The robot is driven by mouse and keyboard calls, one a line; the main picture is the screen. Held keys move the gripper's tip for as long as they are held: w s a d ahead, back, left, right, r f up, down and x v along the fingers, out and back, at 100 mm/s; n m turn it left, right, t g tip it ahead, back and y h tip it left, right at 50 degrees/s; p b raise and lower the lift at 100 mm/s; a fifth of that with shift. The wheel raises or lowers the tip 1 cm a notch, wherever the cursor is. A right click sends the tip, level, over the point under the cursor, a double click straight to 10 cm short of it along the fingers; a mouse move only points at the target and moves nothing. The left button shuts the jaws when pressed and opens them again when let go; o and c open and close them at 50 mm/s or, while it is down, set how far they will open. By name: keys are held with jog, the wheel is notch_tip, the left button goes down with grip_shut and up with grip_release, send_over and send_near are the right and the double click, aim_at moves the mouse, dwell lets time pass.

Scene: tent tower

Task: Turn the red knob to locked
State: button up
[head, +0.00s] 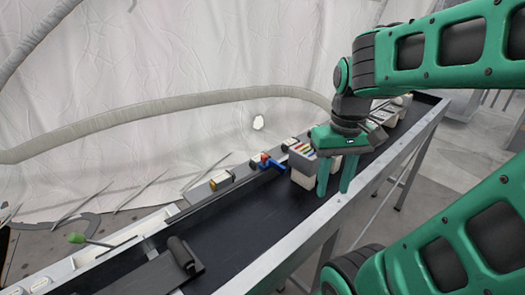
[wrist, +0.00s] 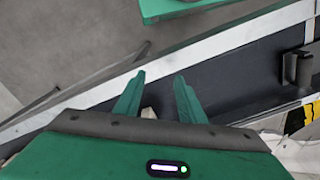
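A small red part (head: 264,158), which may be the red knob, sits on the far rail of the conveyor in the head view, beside a blue bracket-like piece (head: 275,165). It is too small to tell which way it is turned. My gripper (head: 334,190) is to its right and nearer the camera, over the dark belt, with its fingers pointing down. The fingers are apart with nothing seen between them. In the wrist view my gripper (wrist: 159,75) also shows its two green fingers spread. I cannot make out the red part in the wrist view.
A pale block with coloured stripes (head: 302,160) stands on the belt just left of my gripper. A dark roller (head: 181,252) lies near the front, and a green-tipped lever (head: 77,238) is at far left. The belt (head: 245,207) between is clear. A metal side rail (head: 290,245) edges it.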

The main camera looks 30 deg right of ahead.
jog(key=w+r+n, duration=0.2)
jog(key=w+n, duration=0.1)
jog(key=w, duration=0.4)
jog(key=w+r+n, duration=0.3)
jog(key=w+n, duration=0.1)
jog(key=w, duration=0.3)
jog(key=r+n, duration=0.2)
jog(key=n, duration=0.4)
send_over(264, 155)
notch_tip(264, 155, down, 11)
jog(key=shift+s+a+r, duration=0.1)
jog(key=shift+r, duration=0.05)
grip_shut()
